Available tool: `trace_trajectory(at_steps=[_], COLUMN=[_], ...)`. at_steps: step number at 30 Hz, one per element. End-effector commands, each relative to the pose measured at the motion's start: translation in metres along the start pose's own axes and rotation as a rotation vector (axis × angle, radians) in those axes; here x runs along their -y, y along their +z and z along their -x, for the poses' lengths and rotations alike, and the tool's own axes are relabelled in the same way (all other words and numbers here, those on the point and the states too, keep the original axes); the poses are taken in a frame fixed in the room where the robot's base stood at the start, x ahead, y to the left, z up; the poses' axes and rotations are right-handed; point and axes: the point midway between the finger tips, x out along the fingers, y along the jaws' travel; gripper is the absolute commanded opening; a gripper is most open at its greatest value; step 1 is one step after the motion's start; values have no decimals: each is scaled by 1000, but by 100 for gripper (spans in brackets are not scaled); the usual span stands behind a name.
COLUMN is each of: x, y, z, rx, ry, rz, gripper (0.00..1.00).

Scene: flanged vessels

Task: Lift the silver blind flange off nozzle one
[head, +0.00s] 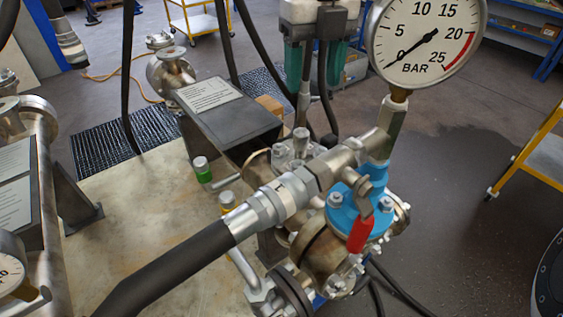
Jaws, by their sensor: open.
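My gripper is not in view. A silver bolted flange (286,159) sits in the middle, partly hidden behind the hose fitting. Another silver flange (165,73) stands at the back left on a pipe end. A blue flange (349,221) with silver bolts sits at the centre right, under the gauge fitting. No nozzle number is legible, so I cannot tell which one is nozzle one.
A large pressure gauge (424,41), its needle near 0, stands above the fittings. A black hose (172,266) crosses the front left. A red-handled valve (361,231) hangs at the blue flange. Green- and yellow-marked small bottles stand on the beige surface (128,197). A yellow trolley (545,150) is at right.

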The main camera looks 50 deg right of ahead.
Motion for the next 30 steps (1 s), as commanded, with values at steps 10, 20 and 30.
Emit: trace_trajectory(at_steps=[10,20,30], x=[0,-1,-3], y=[-1,0,1], z=[-38,-70,-112], rx=[-4,-1,-3], ry=[1,1,2], rz=[1,1,0], gripper=[60,60,60])
